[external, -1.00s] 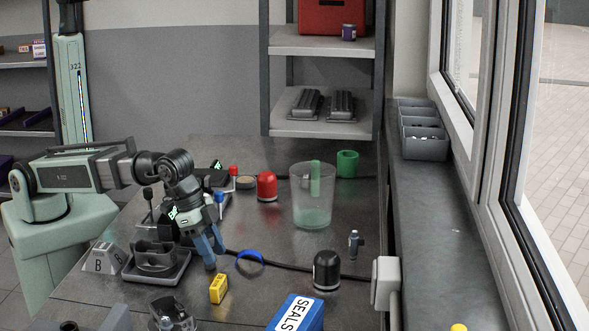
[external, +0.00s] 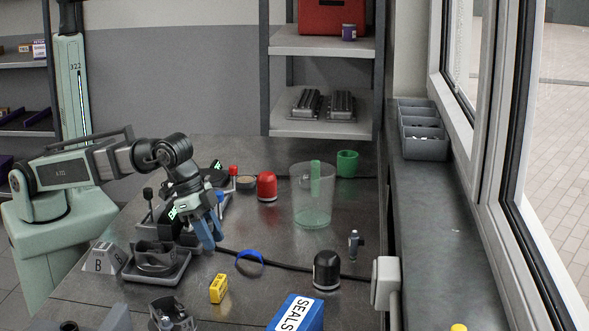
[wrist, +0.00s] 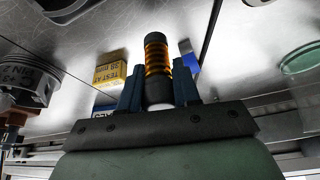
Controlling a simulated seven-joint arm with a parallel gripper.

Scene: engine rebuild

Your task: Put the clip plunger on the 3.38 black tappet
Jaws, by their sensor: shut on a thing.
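My gripper (external: 211,246) has blue fingers and hangs over the bench, raised above it. In the wrist view my gripper (wrist: 158,92) is shut on an upright piece with a black cap and orange ribbed body, which I take to be the clip plunger (wrist: 156,57). In the external view the held piece is mostly hidden by the fingers. A black domed piece with a pale band, probably the black tappet (external: 327,270), stands to the right on the bench. I cannot read a 3.38 marking on it. My gripper is well to its left.
A yellow box (external: 218,289) and blue ring (external: 250,262) lie near my gripper. A small grey fitting (external: 355,243), clear beaker (external: 312,205), red domed piece (external: 267,186) and blue SEALS box (external: 297,313) stand around. A dark stand (external: 155,262) is at left.

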